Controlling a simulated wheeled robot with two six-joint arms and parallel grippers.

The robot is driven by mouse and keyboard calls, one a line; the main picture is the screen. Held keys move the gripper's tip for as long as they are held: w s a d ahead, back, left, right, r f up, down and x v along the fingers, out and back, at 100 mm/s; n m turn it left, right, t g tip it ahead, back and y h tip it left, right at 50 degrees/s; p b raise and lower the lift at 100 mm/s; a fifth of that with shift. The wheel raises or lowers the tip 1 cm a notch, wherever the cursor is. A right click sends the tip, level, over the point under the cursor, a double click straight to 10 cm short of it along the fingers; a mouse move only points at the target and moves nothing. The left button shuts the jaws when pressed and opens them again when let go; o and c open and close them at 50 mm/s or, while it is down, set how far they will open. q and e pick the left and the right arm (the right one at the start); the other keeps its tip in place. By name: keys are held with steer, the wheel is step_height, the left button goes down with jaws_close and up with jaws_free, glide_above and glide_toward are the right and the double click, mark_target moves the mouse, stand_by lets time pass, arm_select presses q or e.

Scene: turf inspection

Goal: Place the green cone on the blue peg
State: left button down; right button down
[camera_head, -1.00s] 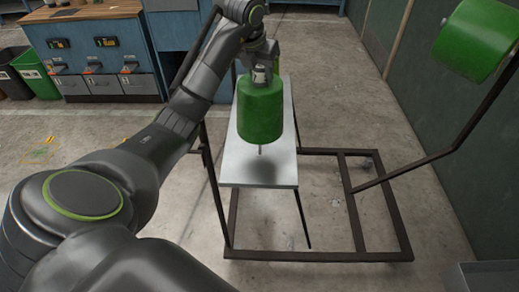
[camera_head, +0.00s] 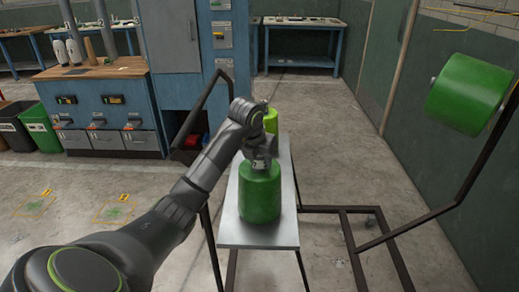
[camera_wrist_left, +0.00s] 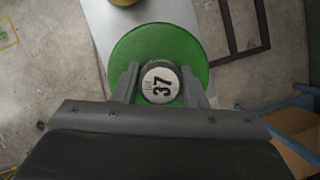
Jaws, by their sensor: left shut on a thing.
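A dark green, drum-shaped object (camera_head: 260,196), which I take as the green cone, is upright over the grey narrow table. My left gripper (camera_head: 262,160) is above it, shut on its top knob. No blue peg shows; anything beneath the object is hidden. My right gripper is not in view.
The narrow grey table (camera_head: 262,236) stands on dark legs. A lighter green object (camera_head: 270,121) stands behind, partly hidden by my arm. Another green cylinder (camera_head: 466,95) is on a dark metal frame (camera_head: 425,212) at right. Blue cabinets (camera_head: 108,117) stand at back left.

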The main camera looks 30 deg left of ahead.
arm_select(q)
steer(key=shift+f, duration=0.45)
steer(key=c, duration=0.9)
jaws_free()
steer(key=shift+s+f, duration=0.1)
steer(key=shift+f, duration=0.05)
steer(key=v, duration=0.5)
steer(key=shift+r, duration=0.3)
steer(key=shift+p+v, duration=3)
steer(key=shift+v, duration=0.25)
steer(key=shift+s+d, duration=0.1)
steer(key=shift+d, duration=0.05)
